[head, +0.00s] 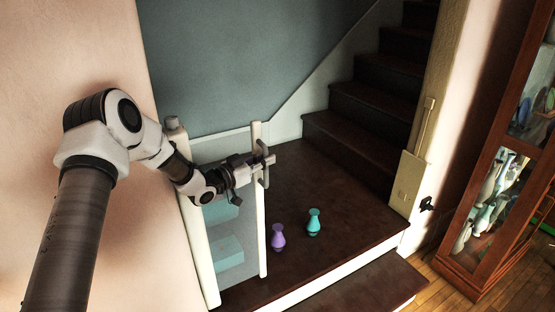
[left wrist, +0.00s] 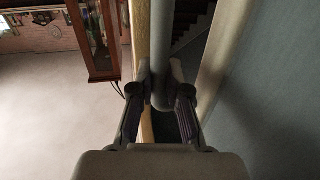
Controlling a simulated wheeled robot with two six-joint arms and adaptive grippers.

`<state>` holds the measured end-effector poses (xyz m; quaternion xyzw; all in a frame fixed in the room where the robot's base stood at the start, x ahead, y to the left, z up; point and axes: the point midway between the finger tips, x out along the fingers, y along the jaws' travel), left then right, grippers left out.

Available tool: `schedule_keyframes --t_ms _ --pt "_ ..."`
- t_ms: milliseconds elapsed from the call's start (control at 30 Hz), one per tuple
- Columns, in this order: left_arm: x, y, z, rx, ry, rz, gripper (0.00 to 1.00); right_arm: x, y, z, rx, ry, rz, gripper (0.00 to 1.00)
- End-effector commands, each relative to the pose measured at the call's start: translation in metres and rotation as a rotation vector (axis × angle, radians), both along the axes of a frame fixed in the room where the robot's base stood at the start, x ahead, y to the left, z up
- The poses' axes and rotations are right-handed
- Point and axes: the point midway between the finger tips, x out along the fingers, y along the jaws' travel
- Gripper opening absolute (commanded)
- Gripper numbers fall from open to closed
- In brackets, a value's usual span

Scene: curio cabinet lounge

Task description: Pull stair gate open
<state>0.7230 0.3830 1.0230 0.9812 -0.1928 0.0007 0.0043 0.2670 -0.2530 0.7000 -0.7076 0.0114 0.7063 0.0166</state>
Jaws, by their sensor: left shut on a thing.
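The stair gate (head: 231,259) is a pale frame with a translucent panel, upright at the left of the dark landing. Its free-edge post (head: 261,235) stands apart from the latch-side post at the right. The grey gate handle (head: 265,177) is on that free edge. My left gripper (head: 262,162) is shut on the handle. In the left wrist view the grey handle bar (left wrist: 161,60) runs between the two fingers of my left gripper (left wrist: 160,100). My right gripper is out of view.
A purple vase (head: 279,238) and a teal vase (head: 314,222) stand on the landing (head: 345,195) right of the gate. Dark stairs (head: 365,130) rise behind. A glass cabinet (head: 480,225) with vases stands at the right. Teal boxes (head: 229,252) show through the gate panel.

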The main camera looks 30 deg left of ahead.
Motion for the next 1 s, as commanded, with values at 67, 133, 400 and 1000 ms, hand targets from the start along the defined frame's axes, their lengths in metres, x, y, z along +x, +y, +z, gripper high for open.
schedule_keyframes --t_ms 67,133,400,1000 --pt "-0.004 0.002 -0.007 0.002 0.015 -0.004 0.0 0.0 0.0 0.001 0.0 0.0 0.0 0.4" --pt "-0.005 0.003 -0.007 0.002 0.015 -0.005 0.0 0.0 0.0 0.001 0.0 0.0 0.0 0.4" --pt "-0.006 0.004 -0.007 0.002 0.015 -0.005 0.0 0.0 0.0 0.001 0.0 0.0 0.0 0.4" --pt "-0.004 0.005 0.027 0.0 0.001 -0.002 0.27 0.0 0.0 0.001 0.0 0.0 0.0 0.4"
